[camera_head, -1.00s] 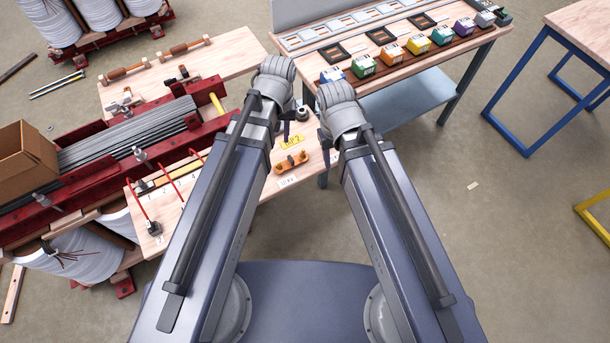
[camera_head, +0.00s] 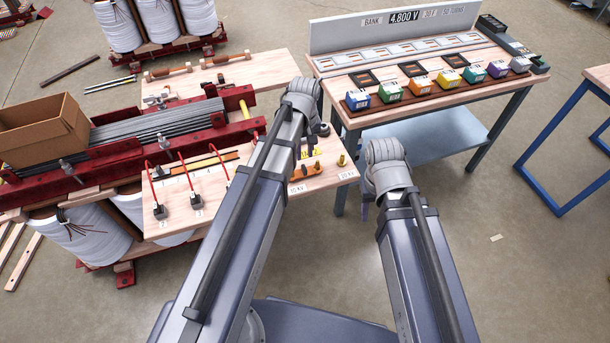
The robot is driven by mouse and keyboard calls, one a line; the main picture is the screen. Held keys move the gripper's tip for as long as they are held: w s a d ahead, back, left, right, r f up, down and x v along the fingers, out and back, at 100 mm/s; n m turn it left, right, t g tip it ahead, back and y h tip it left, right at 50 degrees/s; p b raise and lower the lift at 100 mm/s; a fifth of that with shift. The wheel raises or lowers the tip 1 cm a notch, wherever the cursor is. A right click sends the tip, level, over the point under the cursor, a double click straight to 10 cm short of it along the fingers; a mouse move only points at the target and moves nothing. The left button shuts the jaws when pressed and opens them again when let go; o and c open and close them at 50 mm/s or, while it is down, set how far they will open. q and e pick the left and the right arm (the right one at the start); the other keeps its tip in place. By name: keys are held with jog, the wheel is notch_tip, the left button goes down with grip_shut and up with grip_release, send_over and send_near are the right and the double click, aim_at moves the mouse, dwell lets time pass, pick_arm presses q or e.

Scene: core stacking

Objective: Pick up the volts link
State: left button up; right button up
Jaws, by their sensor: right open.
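The volts link appears to be the small orange bar (camera_head: 306,172) on the wooden bench, partly covered by my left arm. Brass posts (camera_head: 341,160) stand near it, and plates reading 10 KV and 20 KV (camera_head: 348,174) lie in front. My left gripper (camera_head: 299,147) points down under its wrist, just behind the link in the picture. The wrist hides most of it, and its jaws cannot be made out. My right gripper (camera_head: 365,209) hangs below its wrist, to the right of the bench edge, open and apart from the link. Only a sliver of it shows.
A bench with coloured blocks (camera_head: 420,86) and a grey 4.800 V panel (camera_head: 405,28) stands at the back right. A red-framed core with grey strips (camera_head: 160,125) and a cardboard box (camera_head: 45,128) is on the left.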

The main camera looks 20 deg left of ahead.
aim_at(304, 167)
pick_arm(q)
jog(key=shift+s+f+b, duration=0.2)
jog(key=shift+f+b, duration=1.2)
jog(key=shift+f, duration=0.15)
jog(key=shift+s+f+b, duration=0.15)
jog(key=shift+f+b, duration=1.2)
jog(key=shift+f, duration=0.2)
jog(key=shift+r, duration=0.1)
jog(key=shift+c, duration=0.3)
grip_shut()
